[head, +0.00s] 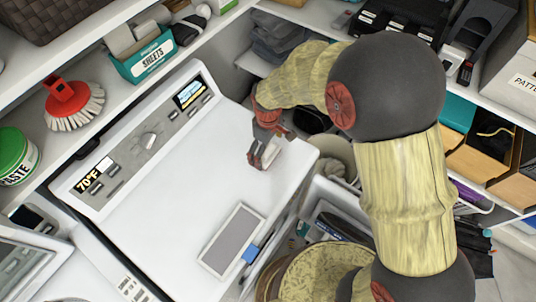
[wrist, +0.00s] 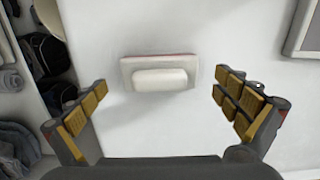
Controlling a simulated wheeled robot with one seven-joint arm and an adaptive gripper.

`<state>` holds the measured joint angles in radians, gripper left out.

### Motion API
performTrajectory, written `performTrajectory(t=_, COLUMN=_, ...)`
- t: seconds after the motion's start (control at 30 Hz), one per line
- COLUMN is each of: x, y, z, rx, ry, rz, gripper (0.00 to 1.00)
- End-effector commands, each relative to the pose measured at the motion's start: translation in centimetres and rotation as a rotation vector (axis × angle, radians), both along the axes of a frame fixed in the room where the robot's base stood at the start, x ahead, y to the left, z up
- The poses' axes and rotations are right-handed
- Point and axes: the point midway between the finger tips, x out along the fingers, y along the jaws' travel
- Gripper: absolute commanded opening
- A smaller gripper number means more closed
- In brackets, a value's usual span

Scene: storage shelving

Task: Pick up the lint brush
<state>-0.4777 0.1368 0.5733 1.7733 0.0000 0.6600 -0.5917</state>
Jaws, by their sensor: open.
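A white block-like item with a raised grip and a thin reddish edge, which I take as the lint brush (wrist: 160,77), lies on the white machine top (head: 180,190). In the head view it shows as a small white piece (head: 271,153) by my gripper, partly hidden by the fingers. My gripper (head: 264,143) is above the machine top near its right edge. In the wrist view my gripper (wrist: 168,105) is open, one finger on either side of the lint brush, with clear space between. It holds nothing.
A grey-screened panel (head: 231,240) lies on the machine's front. A red scrub brush (head: 72,103), a green tub (head: 15,160) and a teal SHEETS box (head: 145,57) stand on the shelf behind. A bin (head: 335,152) is right of the machine. The machine top's middle is clear.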

Motion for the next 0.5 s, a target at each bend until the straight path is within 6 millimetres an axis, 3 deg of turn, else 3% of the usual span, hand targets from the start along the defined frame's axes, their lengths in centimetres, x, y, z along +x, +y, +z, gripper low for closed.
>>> performTrajectory(t=0.1, x=0.07, y=0.0, z=-0.94, rx=0.0, ry=-0.001, rz=0.0, gripper=1.0)
performTrajectory(t=0.3, x=0.07, y=-0.01, z=-0.92, rx=0.001, ry=-0.002, rz=-0.001, gripper=0.99)
performTrajectory(t=0.5, x=0.08, y=-0.01, z=-0.91, rx=0.0, ry=-0.001, rz=-0.001, gripper=0.88)
